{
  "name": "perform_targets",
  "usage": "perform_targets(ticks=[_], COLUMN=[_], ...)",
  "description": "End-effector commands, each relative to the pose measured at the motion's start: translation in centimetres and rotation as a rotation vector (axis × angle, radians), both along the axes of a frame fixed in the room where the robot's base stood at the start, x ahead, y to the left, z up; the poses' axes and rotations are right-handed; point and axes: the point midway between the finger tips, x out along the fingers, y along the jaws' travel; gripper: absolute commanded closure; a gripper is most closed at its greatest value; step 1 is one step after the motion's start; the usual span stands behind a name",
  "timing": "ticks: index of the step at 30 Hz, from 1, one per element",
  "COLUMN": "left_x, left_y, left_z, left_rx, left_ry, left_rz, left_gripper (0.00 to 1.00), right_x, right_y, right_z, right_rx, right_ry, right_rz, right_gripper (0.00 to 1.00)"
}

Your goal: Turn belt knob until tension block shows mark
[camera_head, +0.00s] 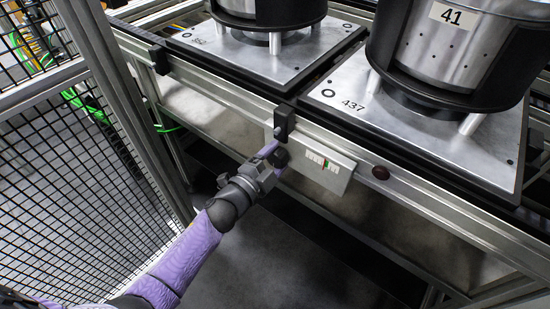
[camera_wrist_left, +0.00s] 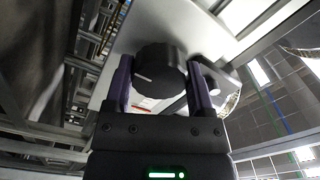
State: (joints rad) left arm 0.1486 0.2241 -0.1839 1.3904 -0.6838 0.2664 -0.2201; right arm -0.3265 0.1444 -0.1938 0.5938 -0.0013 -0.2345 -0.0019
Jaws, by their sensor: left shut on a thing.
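The belt knob (camera_head: 281,157) is a dark round knob on the front of the conveyor frame. The left wrist view shows the knob (camera_wrist_left: 160,70) large, with a white pointer line on its face pointing left. My left gripper (camera_head: 273,158) is shut on the knob, a purple finger on each side. In the wrist view, my left gripper (camera_wrist_left: 160,82) straddles it. Right of the knob is a pale scale plate (camera_head: 328,167) with tick marks and a small red and green indicator. The exact tension block position is too small to read. My right gripper is out of view.
Pallet 437 (camera_head: 350,92) carries a large metal clutch drum (camera_head: 455,50) above the rail, and another pallet (camera_head: 215,48) stands left of it. A mesh fence (camera_head: 75,190) stands close on the left.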

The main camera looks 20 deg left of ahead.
Motion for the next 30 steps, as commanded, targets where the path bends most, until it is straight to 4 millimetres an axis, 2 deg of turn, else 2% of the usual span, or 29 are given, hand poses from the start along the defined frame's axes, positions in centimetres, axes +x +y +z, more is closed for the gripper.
perform_targets(ticks=[13,20,30], left_x=[-0.1,-0.1,-0.1], left_y=[0.0,0.0,0.0], left_z=[-0.2,-0.2,-0.2], left_rx=[0.237,0.281,0.289], left_ry=[-0.081,-0.097,-0.099], left_rz=[0.001,0.000,0.000], left_gripper=[0.89,0.89,0.89], right_x=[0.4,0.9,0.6], right_y=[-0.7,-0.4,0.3], right_z=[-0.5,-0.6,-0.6], right_rx=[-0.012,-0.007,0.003], right_ry=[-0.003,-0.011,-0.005], right_rz=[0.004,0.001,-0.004], right_gripper=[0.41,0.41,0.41])
